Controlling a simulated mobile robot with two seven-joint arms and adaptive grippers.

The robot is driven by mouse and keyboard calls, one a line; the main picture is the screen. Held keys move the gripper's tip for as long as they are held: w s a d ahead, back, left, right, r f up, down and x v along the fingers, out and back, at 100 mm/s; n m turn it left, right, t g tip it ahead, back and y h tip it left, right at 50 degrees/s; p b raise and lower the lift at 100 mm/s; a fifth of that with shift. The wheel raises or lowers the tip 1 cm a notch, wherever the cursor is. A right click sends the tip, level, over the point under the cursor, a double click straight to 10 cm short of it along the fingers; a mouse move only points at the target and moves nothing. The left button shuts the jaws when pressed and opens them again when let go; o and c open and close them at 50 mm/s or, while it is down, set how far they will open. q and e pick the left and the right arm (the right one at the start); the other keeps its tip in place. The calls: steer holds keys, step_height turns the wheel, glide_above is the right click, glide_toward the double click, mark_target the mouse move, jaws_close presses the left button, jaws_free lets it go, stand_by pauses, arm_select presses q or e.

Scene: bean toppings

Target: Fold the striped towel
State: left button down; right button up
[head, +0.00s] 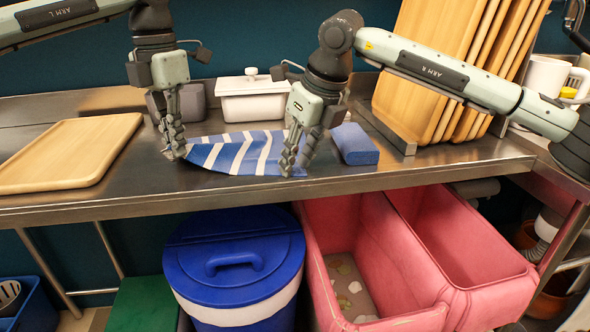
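The striped towel (238,152), blue with white stripes, lies spread on the steel counter between my two grippers. My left gripper (174,154) points down at the towel's left near corner. Its fingers overlap in this view, so I cannot tell whether they grip the cloth. My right gripper (295,169) points down at the towel's right near corner, with a gap visible between its fingers. The fingers hide parts of both corners.
A wooden board (68,152) lies at the left, and a blue block (355,144) sits right of the towel. A white lidded container (250,98) and a grey container (192,103) stand behind. The counter's front edge (240,193) is close, above a blue bin (235,262).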

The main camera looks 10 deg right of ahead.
steer(key=shift+d+f, duration=0.1)
steer(key=shift+f, duration=0.2)
jaws_close()
stand_by(1.2)
steer(key=shift+r, duration=2.65)
